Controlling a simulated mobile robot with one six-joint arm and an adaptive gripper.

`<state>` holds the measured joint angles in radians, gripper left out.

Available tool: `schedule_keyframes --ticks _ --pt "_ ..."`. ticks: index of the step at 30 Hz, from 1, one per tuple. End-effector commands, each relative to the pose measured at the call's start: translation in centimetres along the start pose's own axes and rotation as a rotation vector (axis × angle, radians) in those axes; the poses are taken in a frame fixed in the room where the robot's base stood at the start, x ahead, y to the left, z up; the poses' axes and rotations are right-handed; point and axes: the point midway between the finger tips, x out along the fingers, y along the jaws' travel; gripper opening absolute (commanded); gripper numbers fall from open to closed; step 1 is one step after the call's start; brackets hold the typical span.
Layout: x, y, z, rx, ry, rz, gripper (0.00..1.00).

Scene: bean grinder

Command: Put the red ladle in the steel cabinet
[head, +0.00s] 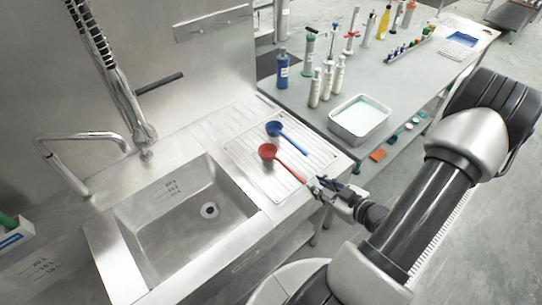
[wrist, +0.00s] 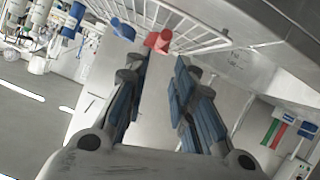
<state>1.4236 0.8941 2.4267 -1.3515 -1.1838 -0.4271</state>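The red ladle (head: 267,152) lies on the ribbed steel drainboard (head: 236,153) right of the sink. Its bowl is toward the left and its handle runs down right toward my gripper (head: 317,184). My gripper is at the drainboard's front edge, close to the handle end; I cannot tell whether they touch. In the wrist view my gripper (wrist: 158,65) has its blue-padded fingers apart with nothing clearly between them. The red ladle (wrist: 158,41) shows just beyond the fingertips there. I cannot pick out a steel cabinet for certain in either view.
A blue ladle (head: 275,128) lies just behind the red one. The sink basin (head: 186,218) is at left, with a tall faucet (head: 84,137). A grey table (head: 390,75) at right bears bottles and a white tray (head: 359,119). Open floor lies at lower right.

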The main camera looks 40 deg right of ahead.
Motion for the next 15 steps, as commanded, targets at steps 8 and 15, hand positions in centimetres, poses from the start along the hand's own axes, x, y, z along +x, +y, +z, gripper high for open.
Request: schedule_keyframes --ticks 8,15 --pt "2.7 -0.5 0.0 0.022 0.037 0.003 0.24" --pt "8.0 -0.4 -0.1 0.021 0.036 0.006 0.24"
